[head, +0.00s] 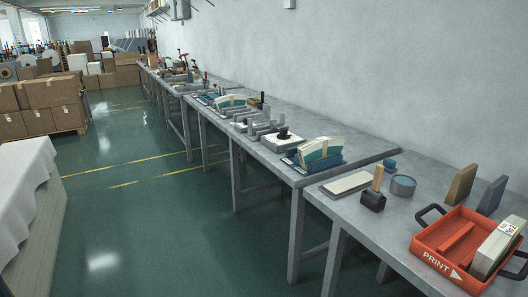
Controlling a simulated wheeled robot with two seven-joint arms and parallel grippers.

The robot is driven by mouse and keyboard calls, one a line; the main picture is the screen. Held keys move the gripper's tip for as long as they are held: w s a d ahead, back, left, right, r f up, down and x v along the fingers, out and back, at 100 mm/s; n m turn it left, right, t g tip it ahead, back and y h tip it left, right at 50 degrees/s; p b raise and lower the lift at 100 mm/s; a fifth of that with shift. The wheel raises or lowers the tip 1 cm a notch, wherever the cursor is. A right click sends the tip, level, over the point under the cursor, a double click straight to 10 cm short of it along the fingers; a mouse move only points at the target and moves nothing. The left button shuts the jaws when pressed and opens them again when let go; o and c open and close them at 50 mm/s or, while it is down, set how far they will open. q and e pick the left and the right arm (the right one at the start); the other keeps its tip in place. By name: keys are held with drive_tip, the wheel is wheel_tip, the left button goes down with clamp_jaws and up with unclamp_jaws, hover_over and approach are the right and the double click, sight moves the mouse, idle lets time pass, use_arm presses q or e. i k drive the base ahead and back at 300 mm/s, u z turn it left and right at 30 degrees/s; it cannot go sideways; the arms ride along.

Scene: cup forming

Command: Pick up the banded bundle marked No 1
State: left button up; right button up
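Three bundles with bands show in the head view. One grey-white bundle (494,250) with a pale band leans in the right side of a red tray (437,236) marked PRINT with an arrow. A curved cream and teal bundle (320,149) with a band stands on a blue base at the middle of the bench row. A similar curved bundle (231,101) stands farther back. No number is readable on any of them, so I cannot tell which is No 1. Neither of my grippers is in view.
A long row of grey benches (395,212) runs along the wall. Near the tray are a light flat slab (346,184), a dark block with a wooden handle (374,192) and a blue-grey tin (403,185). A cloth-covered table (22,190) stands left. Green floor (165,225) between is clear.

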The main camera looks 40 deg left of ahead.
sight(322, 147)
drive_tip(key=u, duration=1.4)
drive_tip(key=k, duration=1.2)
drive_tip(key=u, duration=1.05)
drive_tip(key=i, duration=2.1)
drive_tip(key=z, duration=0.2)
drive_tip(key=i, duration=1.95)
drive_tip(key=z, duration=2)
drive_tip(key=i, duration=0.95)
drive_tip(key=z, duration=0.9)
